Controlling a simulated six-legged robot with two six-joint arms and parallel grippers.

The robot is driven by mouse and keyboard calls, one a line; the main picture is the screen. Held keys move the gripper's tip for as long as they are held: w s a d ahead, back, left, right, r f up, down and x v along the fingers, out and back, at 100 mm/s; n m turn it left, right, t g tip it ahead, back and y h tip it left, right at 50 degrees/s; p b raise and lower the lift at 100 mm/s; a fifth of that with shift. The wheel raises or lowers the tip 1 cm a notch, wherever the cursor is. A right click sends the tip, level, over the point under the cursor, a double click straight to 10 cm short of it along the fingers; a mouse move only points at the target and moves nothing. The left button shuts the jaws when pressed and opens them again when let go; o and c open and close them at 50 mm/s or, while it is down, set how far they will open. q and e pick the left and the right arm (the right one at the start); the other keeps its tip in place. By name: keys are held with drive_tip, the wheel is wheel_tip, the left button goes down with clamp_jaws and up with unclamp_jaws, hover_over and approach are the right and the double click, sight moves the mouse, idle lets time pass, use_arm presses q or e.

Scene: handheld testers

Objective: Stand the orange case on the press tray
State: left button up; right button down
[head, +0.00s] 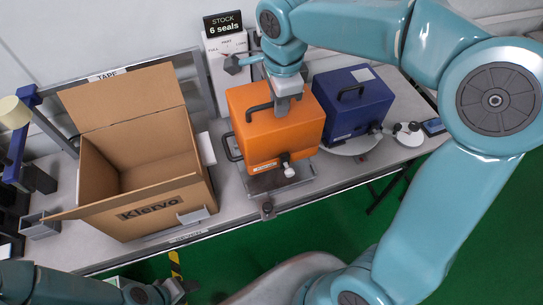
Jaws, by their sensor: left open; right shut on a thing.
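The orange case (262,140) is a boxy case with a black top handle, a side handle and a small pale knob low on its front. It is upright above the grey metal press tray (272,182), which shows below its front edge. I cannot tell whether the case touches the tray. My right gripper (282,106) is shut on the case's top handle and hides part of it. My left gripper (176,291) is open and empty at the bottom left, in front of the bench and away from the case.
An open cardboard box (144,165) stands left of the case. A blue case (352,103) stands close on the right, on a pale round plate. A white stand with a "STOCK 6 seals" sign (224,24) is behind. A blue tape holder (20,130) is far left.

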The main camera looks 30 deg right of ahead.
sight(278, 120)
wheel_tip(278, 120, down, 6)
drive_tip(key=shift+w+r, duration=0.1)
drive_tip(key=shift+r, duration=0.1)
drive_tip(key=f, duration=0.3)
drive_tip(key=shift+s+f, duration=0.2)
drive_tip(key=shift+f, duration=0.2)
drive_tip(key=shift+w+f, duration=0.2)
drive_tip(key=shift+f, duration=0.1)
drive_tip(key=shift+s+a, duration=0.1)
drive_tip(key=shift+s, duration=0.1)
drive_tip(key=shift+f, duration=0.1)
drive_tip(key=c, duration=1.1)
unclamp_jaws()
drive_tip(key=shift+w, duration=0.15)
